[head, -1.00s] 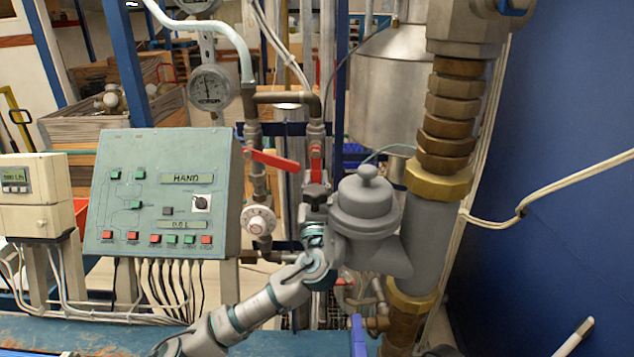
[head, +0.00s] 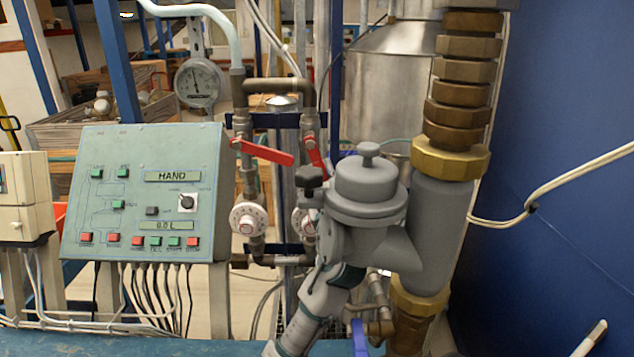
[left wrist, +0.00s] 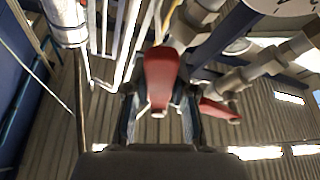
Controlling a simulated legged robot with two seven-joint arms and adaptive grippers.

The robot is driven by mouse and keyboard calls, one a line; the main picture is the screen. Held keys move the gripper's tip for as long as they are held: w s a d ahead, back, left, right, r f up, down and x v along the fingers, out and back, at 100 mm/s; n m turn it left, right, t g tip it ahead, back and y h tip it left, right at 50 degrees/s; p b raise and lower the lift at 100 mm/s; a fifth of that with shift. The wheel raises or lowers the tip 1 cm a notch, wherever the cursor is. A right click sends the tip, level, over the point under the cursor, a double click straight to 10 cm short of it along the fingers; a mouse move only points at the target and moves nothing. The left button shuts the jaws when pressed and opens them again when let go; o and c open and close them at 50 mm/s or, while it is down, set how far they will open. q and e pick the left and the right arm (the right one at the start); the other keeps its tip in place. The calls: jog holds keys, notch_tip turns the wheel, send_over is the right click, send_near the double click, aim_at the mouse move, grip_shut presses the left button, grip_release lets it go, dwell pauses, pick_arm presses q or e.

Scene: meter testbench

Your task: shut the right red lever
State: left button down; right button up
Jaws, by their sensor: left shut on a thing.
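The right red lever (head: 316,156) is on the right pipe, slanting down and to the right in the head view. In the left wrist view the red lever (left wrist: 159,78) lies between the two fingers of my left gripper (left wrist: 160,95), which is shut on it. In the head view my left arm rises from the bottom, and the grey meter body hides most of the gripper. The left red lever (head: 264,152) sticks out to the right from its own pipe. It also shows in the left wrist view (left wrist: 219,111), apart from the fingers. My right gripper is not in view.
A thick brass-fitted pipe (head: 450,160) is at the right. A control panel (head: 140,195) stands at the left. White dials (head: 248,219) sit below the levers.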

pick_arm(q)
jog(key=shift+s+d+r+n, duration=0.1)
jog(key=shift+d+r+n, duration=0.1)
jog(key=shift+n, duration=0.1)
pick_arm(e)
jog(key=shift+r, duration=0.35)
pick_arm(q)
jog(key=c, duration=1)
grip_release()
jog(key=shift+f, duration=0.1)
jog(key=shift+o, duration=0.3)
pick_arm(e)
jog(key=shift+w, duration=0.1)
pick_arm(q)
jog(key=shift+f, duration=0.1)
